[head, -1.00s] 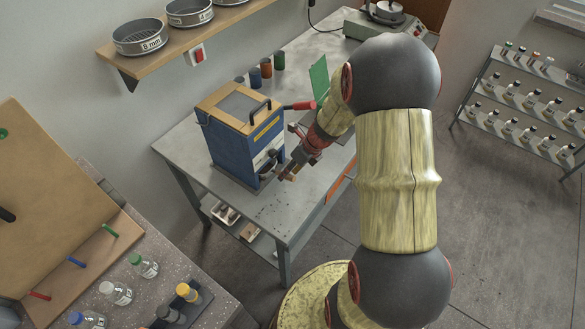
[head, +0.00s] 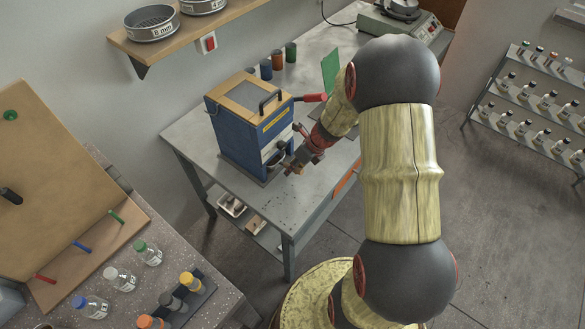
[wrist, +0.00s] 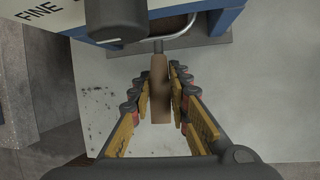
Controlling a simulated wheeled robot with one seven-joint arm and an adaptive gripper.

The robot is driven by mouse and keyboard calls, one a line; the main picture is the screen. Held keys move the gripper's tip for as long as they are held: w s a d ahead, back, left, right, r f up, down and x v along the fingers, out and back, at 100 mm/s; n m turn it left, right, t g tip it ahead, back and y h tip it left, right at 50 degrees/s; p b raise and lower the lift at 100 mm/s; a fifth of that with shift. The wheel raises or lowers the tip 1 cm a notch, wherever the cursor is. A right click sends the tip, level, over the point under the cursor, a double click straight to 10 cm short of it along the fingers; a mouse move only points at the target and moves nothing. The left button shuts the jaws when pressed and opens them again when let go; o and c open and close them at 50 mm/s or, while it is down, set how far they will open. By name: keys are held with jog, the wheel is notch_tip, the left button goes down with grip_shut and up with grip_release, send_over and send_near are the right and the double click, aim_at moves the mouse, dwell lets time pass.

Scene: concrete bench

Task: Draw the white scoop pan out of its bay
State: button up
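The white scoop pan (wrist: 184,40) sits in the lower bay of a blue cabinet (head: 243,140); its pale curved rim and dark inside show at the bay mouth in the wrist view. Its brown handle (wrist: 160,92) sticks straight out from the bay on a thin metal stem. My gripper (wrist: 161,90) has a finger on each side of this handle, both pads close against it, and looks shut on it. In the head view my gripper (head: 294,168) is at the cabinet's front; the handle is mostly hidden there.
A dark rounded knob or handle (wrist: 116,18) hangs close in front, left of the pan. A red-gripped lever (head: 311,98) sticks out from the cabinet's right side. Several cups (head: 278,60) stand behind.

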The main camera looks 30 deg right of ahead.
grip_shut()
jog(key=shift+s, duration=0.1)
dwell(0.4)
